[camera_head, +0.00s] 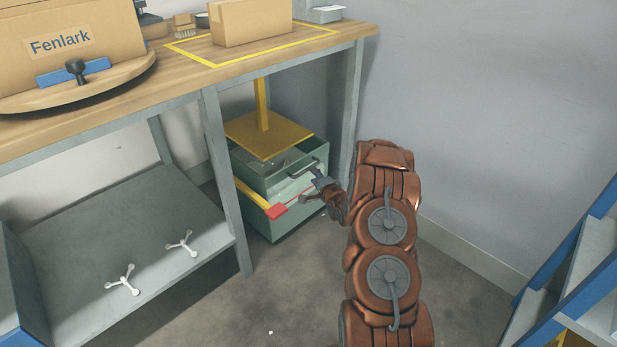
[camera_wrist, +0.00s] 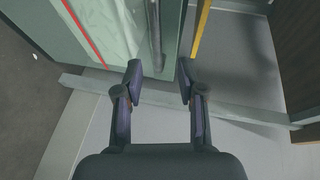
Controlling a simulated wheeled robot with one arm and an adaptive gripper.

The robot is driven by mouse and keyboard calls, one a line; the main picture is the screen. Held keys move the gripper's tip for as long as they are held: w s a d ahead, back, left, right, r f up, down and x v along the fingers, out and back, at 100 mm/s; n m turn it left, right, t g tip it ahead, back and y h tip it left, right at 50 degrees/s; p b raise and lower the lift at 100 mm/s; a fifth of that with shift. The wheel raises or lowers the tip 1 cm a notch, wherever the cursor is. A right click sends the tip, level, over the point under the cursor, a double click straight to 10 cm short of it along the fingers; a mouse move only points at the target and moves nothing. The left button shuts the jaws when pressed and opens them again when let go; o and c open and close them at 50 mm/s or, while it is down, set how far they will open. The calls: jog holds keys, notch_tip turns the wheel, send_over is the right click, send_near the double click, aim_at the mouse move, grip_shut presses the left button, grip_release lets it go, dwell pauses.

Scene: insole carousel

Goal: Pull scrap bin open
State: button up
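The scrap bin (camera_head: 283,182) is a grey-green box on the floor under the right end of the bench. Its top shows partly open, with clear or pale scraps inside, below a yellow plate (camera_head: 268,136) on a yellow post. A dark bar handle (camera_head: 304,169) is on its front. My gripper (camera_head: 318,174) is at the bin's front, close to the handle. In the wrist view my gripper (camera_wrist: 159,78) has its fingers apart with nothing held.
A yellow lever with a red end (camera_head: 276,211) sticks out at the bin's left front. A bench leg (camera_head: 224,180) stands left of the bin and another (camera_head: 349,110) to the right. A blue-edged rack (camera_head: 580,285) stands at right.

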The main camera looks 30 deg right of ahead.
jog(key=shift+f+b+x, duration=0.2)
jog(key=shift+b+x, duration=1)
jog(key=shift+x, duration=2.7)
jog(key=shift+d, duration=0.1)
jog(key=shift+c, duration=0.2)
grip_shut()
